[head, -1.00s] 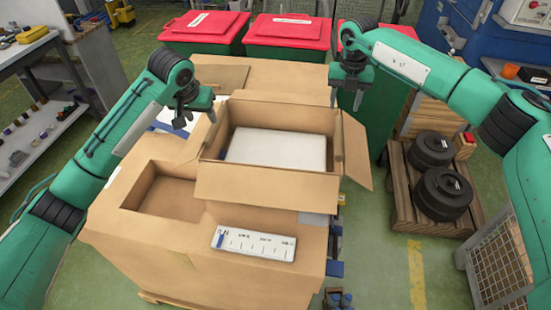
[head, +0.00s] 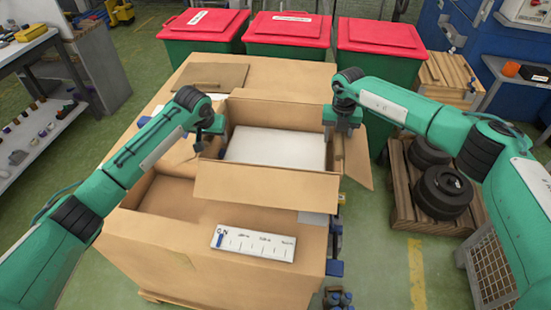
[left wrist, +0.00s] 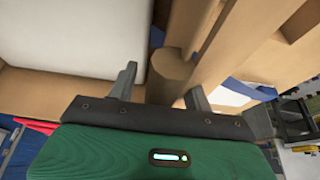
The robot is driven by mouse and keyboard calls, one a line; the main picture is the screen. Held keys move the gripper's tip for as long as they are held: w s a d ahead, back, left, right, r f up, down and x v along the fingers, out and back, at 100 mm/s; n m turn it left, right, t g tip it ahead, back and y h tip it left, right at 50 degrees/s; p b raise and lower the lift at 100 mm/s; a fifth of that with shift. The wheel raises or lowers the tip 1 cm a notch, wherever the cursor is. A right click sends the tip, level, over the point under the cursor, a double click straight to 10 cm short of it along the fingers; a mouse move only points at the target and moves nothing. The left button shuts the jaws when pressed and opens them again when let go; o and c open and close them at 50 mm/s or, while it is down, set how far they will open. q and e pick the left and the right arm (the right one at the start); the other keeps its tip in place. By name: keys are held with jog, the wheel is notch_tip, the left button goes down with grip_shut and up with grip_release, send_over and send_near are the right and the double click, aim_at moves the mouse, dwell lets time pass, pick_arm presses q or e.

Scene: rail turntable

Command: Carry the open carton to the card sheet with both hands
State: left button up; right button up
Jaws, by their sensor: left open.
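The open carton (head: 266,187) stands on the large cardboard-topped block, flaps folded outward, with a white slab (head: 275,148) inside. A flat brown card sheet (head: 211,76) lies behind it to the left. My left gripper (head: 207,136) is at the carton's left wall. In the left wrist view its open fingers (left wrist: 160,92) stand either side of a rounded brown piece on the carton wall (left wrist: 173,66); contact is not clear. My right gripper (head: 342,127) is at the carton's right wall; its fingertips are too hidden to tell their state.
A white ruled label plate (head: 253,243) lies in front of the carton. A recess (head: 170,198) opens in the block to the left. Red-lidded bins (head: 289,31) stand behind. A pallet with black round weights (head: 442,192) is at right, and a shelf (head: 40,130) at left.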

pick_arm(q)
jog(key=shift+f, duration=0.1)
grip_shut()
pick_arm(e)
grip_shut()
dwell(1.1)
pick_arm(q)
jog(key=shift+w+r, duration=0.1)
jog(key=shift+r, duration=0.15)
pick_arm(e)
jog(key=shift+w+r, duration=0.1)
jog(key=shift+r, duration=0.05)
pick_arm(q)
jog(key=shift+w, duration=0.1)
pick_arm(e)
jog(key=shift+w, duration=0.1)
